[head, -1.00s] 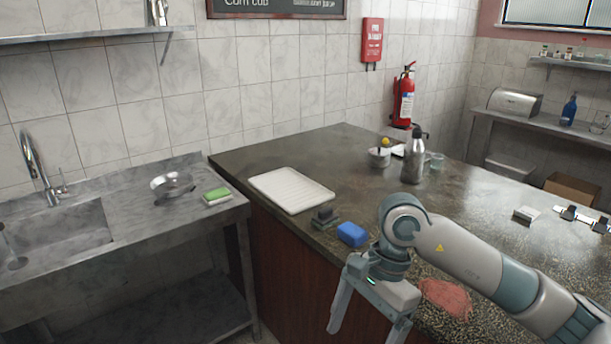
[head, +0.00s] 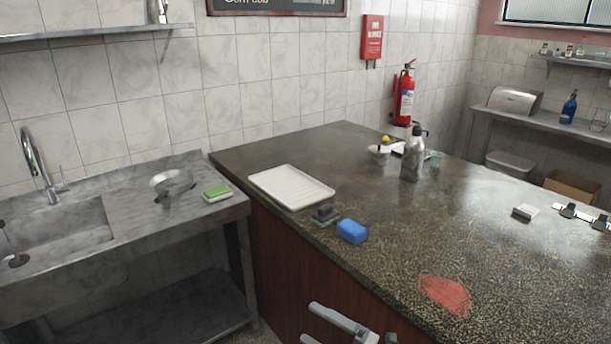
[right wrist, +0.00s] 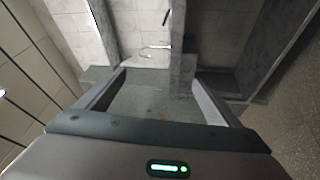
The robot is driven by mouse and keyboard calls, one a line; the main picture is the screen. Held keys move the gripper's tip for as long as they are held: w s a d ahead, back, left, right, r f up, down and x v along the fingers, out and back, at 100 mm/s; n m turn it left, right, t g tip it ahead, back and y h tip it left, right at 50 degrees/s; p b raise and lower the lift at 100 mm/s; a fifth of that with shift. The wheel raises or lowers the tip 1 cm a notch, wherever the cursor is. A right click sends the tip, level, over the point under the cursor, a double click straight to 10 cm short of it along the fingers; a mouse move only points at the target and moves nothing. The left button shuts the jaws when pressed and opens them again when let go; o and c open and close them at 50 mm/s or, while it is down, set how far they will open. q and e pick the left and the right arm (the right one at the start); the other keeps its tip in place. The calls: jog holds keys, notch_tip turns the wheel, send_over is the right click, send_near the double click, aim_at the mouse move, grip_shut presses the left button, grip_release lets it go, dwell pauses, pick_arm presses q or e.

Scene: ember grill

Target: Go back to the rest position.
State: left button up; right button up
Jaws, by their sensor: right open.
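My right gripper (head: 325,322) shows only in part at the bottom edge of the head view, low in front of the counter's wooden side. In the right wrist view its two fingers (right wrist: 160,85) stand wide apart with nothing between them. The rest of the right arm is out of the head view. My left gripper is not in view.
The dark counter (head: 440,220) holds a white tray (head: 268,186), a blue sponge (head: 352,231), a steel bottle (head: 412,158) and a red patch (head: 445,294). A steel sink unit (head: 130,235) stands at the left. The counter's near right surface is clear.

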jog(key=s+d+f+m+t+h, duration=0.1)
jog(key=s+d+f+m+h, duration=0.25)
jog(key=f, duration=0.55)
jog(key=s+d+f+m+t+h, duration=0.1)
jog(key=d+f+m+h, duration=0.25)
jog(key=f+m, duration=0.35)
jog(key=s+d+f+m+t+h, duration=0.1)
jog(key=s+d+f+m+h, duration=0.3)
jog(key=f, duration=0.6)
jog(key=s+d+f+m+g+h, duration=0.25)
jog(key=s+d+f, duration=0.35)
jog(key=f, duration=0.5)
jog(key=s+d+f+m+g+h, duration=0.1)
jog(key=s+d+f+m+g, duration=0.15)
jog(key=s+f, duration=0.55)
jog(key=s+d+f+m+g+h, duration=0.1)
jog(key=s+d+f+m+g, duration=0.2)
jog(key=s, duration=0.9)
jog(key=s+f+m+g, duration=0.1)
jog(key=s+f+g, duration=0.1)
jog(key=s, duration=1)
jog(key=s+f+m+g+h, duration=0.1)
jog(key=s+f, duration=0.3)
jog(key=s, duration=0.8)
jog(key=shift+f+m+g, duration=0.15)
jog(key=shift+m+g, duration=0.45)
jog(key=shift+m, duration=0.05)
jog(key=shift+s+d+h, duration=0.1)
jog(key=shift+h, duration=0.15)
